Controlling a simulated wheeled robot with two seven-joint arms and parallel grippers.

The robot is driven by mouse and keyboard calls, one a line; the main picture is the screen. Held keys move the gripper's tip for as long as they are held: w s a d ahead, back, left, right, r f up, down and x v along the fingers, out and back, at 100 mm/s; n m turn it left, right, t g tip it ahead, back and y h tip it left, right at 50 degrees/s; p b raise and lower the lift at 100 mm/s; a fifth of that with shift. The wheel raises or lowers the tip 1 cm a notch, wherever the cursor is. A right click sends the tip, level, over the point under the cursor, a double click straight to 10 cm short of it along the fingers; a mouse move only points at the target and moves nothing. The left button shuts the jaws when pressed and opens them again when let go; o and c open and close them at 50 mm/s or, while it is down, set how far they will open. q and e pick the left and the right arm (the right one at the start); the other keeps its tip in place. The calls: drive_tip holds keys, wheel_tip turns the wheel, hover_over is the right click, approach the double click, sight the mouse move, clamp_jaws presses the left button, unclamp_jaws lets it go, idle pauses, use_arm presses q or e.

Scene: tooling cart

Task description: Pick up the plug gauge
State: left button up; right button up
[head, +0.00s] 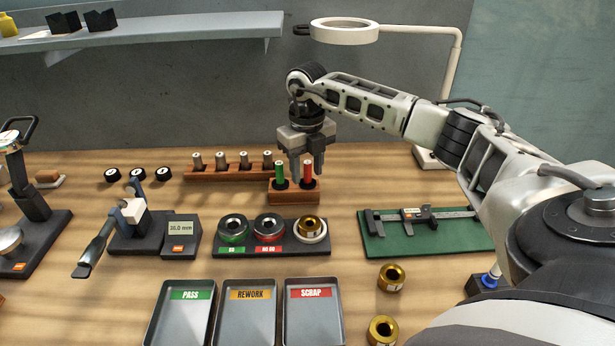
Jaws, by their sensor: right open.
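A small wooden block (293,197) holds two upright plugs, one with a green handle (280,171) and one with a red handle (308,170). I cannot tell from the picture whether they are one plug gauge or two. My right gripper (307,176) points down over the block, open. Its fingers hang around or just behind the red handle, and I cannot tell whether they touch it. The green handle stands free, left of the fingers. My left gripper is not in view.
Behind the block is a wooden rack (229,172) with several grey pins. In front, a dark stand (262,250) holds rings. A caliper (420,215) lies on a green mat (430,242). A ring lamp (345,32) stands behind my arm. PASS, REWORK and SCRAP trays (315,318) are nearest.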

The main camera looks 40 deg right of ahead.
drive_tip(key=shift+f, duration=0.25)
clamp_jaws()
drive_tip(key=shift+r, duration=0.15)
